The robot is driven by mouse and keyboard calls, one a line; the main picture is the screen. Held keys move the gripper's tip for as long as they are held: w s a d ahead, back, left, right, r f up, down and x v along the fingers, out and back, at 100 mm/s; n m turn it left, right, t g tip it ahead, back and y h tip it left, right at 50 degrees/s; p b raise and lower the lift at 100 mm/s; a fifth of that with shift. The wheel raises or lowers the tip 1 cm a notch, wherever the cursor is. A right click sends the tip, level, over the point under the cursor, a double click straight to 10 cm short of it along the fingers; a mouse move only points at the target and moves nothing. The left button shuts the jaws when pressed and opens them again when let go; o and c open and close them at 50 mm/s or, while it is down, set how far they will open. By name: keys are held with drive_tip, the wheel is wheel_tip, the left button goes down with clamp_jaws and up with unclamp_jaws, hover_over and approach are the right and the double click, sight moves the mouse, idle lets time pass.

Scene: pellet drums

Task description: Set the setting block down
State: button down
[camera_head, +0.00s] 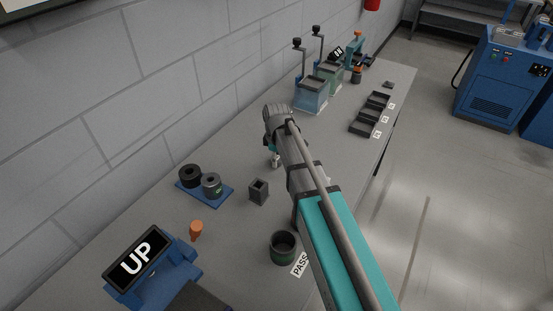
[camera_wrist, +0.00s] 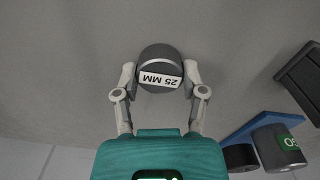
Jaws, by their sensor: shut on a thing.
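The setting block (camera_wrist: 160,58) is a dark grey round piece with a white "25 MM" label, upside down in the wrist view. My gripper (camera_wrist: 159,76) has one finger on each side of the block and is shut on it. In the head view my gripper (camera_head: 274,158) is over the bench, mostly hidden behind my arm, and the block cannot be made out clearly. The grey bench top (camera_wrist: 75,60) lies beyond the block in the wrist view; I cannot tell whether the block touches it.
A blue plate (camera_head: 222,199) carries two dark cylinders. Nearby are a dark square holder (camera_head: 259,191), an orange plug (camera_head: 196,230), a dark green cup (camera_head: 283,248) and an "UP" display (camera_head: 138,259). Dark trays (camera_head: 364,129) and lever devices (camera_head: 311,96) stand farther back.

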sight(277, 159)
drive_tip(key=shift+f, duration=0.2)
drive_tip(key=shift+c, duration=0.8)
unclamp_jaws()
drive_tip(key=shift+r, duration=0.1)
drive_tip(key=shift+r, duration=0.15)
wheel_tip(277, 159, up, 12)
drive_tip(key=p, duration=1.2)
